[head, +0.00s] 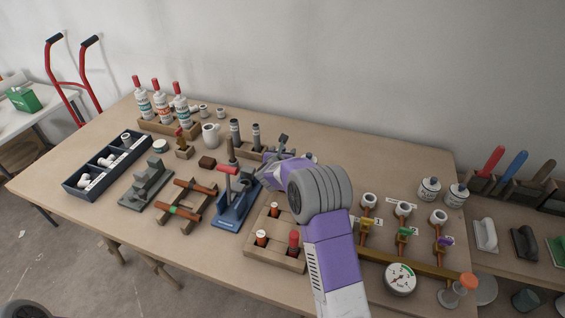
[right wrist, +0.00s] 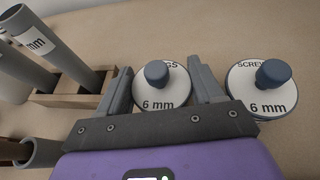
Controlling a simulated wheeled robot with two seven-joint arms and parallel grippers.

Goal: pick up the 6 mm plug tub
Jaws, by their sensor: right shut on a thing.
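The 6 mm plug tub (right wrist: 161,90) is a round tub with a white lid, a dark blue knob and a partly covered label ending in "GS" over "6 mm". It sits between the grey fingers of my right gripper (right wrist: 160,88), which are shut on it. In the head view my right gripper (head: 278,150) is at the back middle of the bench, and its hand and wrist hide the plug tub. A similar tub marked "SCREWS 6 mm" (right wrist: 262,88) stands just right of the right finger in the wrist view. My left gripper is not in view.
Grey tubes in a wooden rack (right wrist: 72,85) stand close left of the gripper. A blue vise-like stand (head: 235,205), a wooden block with red-capped pieces (head: 262,258) and a pipe manifold with a gauge (head: 400,279) stand nearby. The wall is behind.

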